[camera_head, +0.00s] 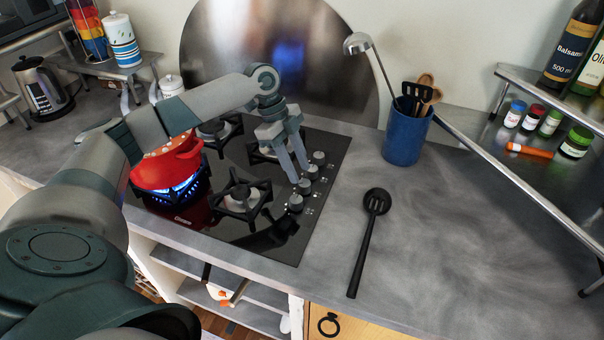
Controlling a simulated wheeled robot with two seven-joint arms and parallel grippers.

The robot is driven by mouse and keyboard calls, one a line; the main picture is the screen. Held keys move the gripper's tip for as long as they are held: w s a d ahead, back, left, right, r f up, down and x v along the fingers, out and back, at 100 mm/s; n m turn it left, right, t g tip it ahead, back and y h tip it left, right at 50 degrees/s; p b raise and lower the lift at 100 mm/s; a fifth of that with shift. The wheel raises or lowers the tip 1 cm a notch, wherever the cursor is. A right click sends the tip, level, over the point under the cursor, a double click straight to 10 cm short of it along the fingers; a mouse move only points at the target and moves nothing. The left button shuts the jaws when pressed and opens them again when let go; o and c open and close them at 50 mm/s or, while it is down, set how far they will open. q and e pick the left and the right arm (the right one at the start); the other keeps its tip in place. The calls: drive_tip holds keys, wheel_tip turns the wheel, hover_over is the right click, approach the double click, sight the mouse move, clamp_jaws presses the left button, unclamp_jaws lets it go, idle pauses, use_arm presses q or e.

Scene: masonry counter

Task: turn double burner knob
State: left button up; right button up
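A black glass cooktop (225,220) is set in the grey counter. Several grey knobs stand in a row along its right side: the nearest knob (295,203), the second knob (304,187), the third knob (312,172) and the farthest knob (319,157). My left gripper (299,174) points down beside the middle knobs, its two fingers a little apart with nothing visible between them. Whether a fingertip touches a knob is unclear. A red pot (165,167) sits on the front left burner, where a blue flame (186,187) burns. My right gripper is out of view.
A black slotted spatula (367,235) lies right of the cooktop. A blue utensil holder (406,137) stands behind it. A metal shelf (530,180) with small jars is at the right. A kettle (43,88) is at the far left. The counter's front right is clear.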

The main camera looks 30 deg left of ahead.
sight(304, 182)
use_arm(q)
drive_tip(key=shift+p+x, duration=0.35)
drive_tip(key=shift+x, duration=1.7)
drive_tip(key=c, duration=0.8)
